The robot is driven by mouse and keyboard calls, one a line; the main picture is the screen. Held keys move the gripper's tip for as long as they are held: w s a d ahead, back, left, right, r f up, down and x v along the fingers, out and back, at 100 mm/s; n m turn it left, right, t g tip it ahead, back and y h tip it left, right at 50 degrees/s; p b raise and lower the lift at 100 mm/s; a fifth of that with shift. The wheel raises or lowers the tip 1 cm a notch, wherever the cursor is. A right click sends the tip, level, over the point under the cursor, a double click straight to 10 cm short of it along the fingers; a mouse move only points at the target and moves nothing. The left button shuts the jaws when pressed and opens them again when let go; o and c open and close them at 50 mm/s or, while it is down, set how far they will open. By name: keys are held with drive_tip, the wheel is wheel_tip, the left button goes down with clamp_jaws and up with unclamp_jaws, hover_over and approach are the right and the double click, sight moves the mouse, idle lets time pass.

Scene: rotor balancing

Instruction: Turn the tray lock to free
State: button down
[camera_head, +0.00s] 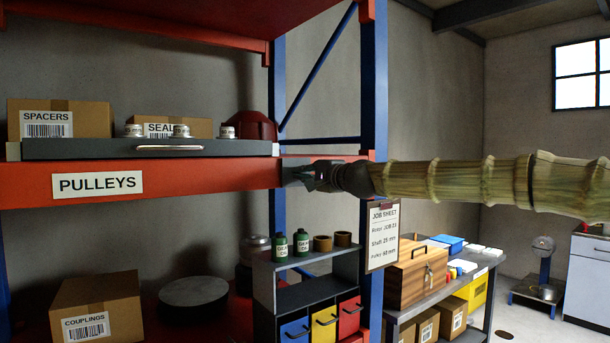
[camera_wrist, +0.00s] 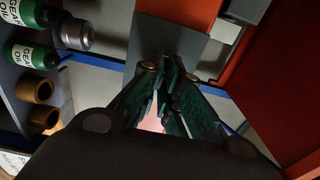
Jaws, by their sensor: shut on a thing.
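The dark grey tray (camera_head: 60,149) lies on the red shelf beam labelled PULLEYS, with a pale bar handle (camera_head: 169,148) on its front. A grey plate (camera_head: 291,168) sits at the right end of that beam. My gripper (camera_head: 308,174) reaches in from the right and its fingertips are at this plate. In the wrist view the fingertips (camera_wrist: 164,68) come together in front of the grey plate (camera_wrist: 190,42), shut on the tray lock. The lock is mostly hidden by the fingers, so its turn position cannot be told.
Several pulleys (camera_head: 181,131) stand on the tray, with boxes (camera_head: 75,120) behind. A blue upright (camera_head: 375,90) is close to my arm. Below stands an organiser (camera_head: 264,290) with green bottles (camera_head: 301,242). A job sheet (camera_head: 383,238) hangs just under my arm.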

drive_tip(key=c, duration=1.6)
unclamp_jaws()
drive_tip(key=shift+d, duration=0.15)
drive_tip(key=shift+c, duration=0.2)
drive_tip(key=shift+s, duration=0.1)
drive_tip(key=v, duration=1.1)
drive_tip(key=shift+s+d, duration=0.25)
drive_tip(key=shift+d, duration=0.05)
